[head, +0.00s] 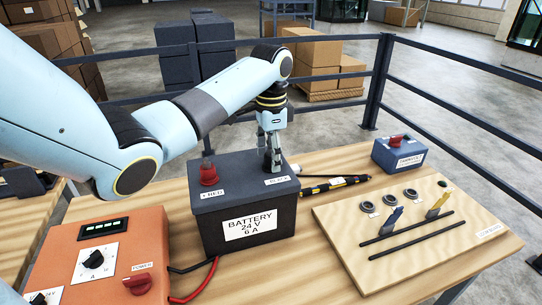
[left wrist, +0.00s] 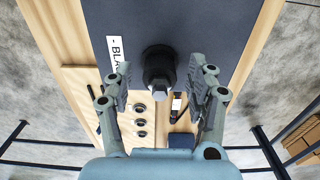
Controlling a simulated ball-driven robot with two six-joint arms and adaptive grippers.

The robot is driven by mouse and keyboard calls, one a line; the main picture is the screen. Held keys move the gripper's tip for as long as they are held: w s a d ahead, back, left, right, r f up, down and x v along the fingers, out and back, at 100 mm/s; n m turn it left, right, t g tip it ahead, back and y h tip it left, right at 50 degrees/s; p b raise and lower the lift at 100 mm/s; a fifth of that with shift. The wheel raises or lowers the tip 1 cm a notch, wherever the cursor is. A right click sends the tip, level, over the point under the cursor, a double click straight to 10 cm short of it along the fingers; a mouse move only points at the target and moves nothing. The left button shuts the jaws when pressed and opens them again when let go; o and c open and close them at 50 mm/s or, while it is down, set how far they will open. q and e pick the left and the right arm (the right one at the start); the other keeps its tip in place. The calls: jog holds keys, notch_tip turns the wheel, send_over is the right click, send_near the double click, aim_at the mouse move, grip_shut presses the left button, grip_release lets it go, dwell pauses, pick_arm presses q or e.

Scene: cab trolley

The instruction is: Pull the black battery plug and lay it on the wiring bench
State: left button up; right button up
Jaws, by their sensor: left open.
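The dark battery box (head: 250,222), labelled 24 V 6 A, stands on the wooden bench (head: 245,278). A red plug (head: 208,172) stands upright on its left top, beside a RED label. In the left wrist view the black plug (left wrist: 158,64) sits on the battery top between the two spread fingers of the left gripper (left wrist: 160,88), with gaps on both sides. My right gripper is not in view.
An orange power box (head: 100,262) with knobs stands at left, with red and black cables beside the battery. A wooden board (head: 335,235) with sockets and rods lies at right. A blue box (head: 399,152) stands behind it. Railings (head: 460,67) enclose the bench.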

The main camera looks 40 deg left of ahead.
pick_arm(q)
jog(key=shift+c, duration=0.3)
dwell(0.4)
grip_shut()
jog(key=shift+r, duration=0.15)
jog(key=shift+r, duration=2.85)
